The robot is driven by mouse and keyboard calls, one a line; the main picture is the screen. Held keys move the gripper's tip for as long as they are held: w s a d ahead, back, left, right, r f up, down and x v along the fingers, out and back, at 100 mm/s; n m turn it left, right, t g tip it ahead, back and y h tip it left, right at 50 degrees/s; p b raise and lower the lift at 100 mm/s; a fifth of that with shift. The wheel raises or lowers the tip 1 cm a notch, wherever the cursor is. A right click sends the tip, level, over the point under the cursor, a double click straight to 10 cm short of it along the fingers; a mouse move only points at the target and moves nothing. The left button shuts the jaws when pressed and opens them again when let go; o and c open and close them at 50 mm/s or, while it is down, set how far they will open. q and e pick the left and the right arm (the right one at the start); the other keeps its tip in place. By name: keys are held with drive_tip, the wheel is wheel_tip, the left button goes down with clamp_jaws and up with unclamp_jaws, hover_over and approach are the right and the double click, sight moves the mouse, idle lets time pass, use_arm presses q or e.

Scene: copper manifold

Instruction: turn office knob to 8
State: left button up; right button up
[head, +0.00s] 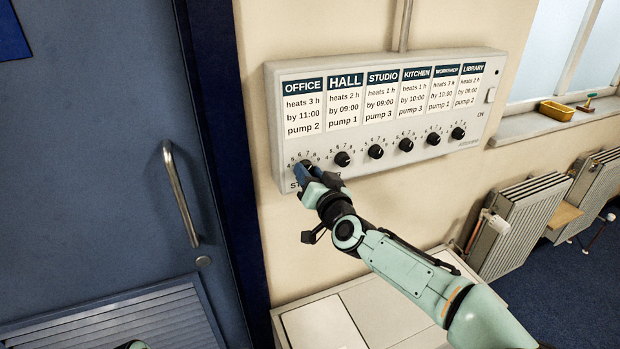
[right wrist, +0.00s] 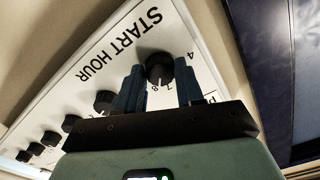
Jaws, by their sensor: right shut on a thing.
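The white heating panel (head: 378,160) is on the wall, with a row of black knobs under the room labels. The office label (head: 303,87) is at its left end, and the office knob below it is largely hidden by my right gripper (head: 306,171) in the head view. In the right wrist view the black office knob (right wrist: 160,66) sits between the two blue fingers of my right gripper (right wrist: 160,75), which is shut on it. Digits 4, 7 and 8 show around the knob. I cannot tell exactly where its pointer stands. My left gripper is not in view.
The hall knob (head: 342,159) is close to the right of my gripper, with more knobs beyond. A blue door (head: 95,180) with a metal handle (head: 180,194) is at the left. A pale cabinet (head: 325,325) stands below the panel, and radiators (head: 520,220) are at the right.

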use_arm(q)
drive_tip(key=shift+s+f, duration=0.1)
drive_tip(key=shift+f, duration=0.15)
use_arm(e)
drive_tip(key=shift+m, duration=0.4)
drive_tip(key=o, duration=1)
drive_tip(key=shift+o, duration=0.2)
use_arm(q)
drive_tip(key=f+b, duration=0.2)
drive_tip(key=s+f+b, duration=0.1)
drive_tip(key=b, duration=0.1)
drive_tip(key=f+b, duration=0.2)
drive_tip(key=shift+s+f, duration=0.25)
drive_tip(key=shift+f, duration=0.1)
use_arm(e)
drive_tip(key=v, duration=1.3)
drive_tip(key=shift+s, duration=0.2)
drive_tip(key=shift+d+f, duration=0.1)
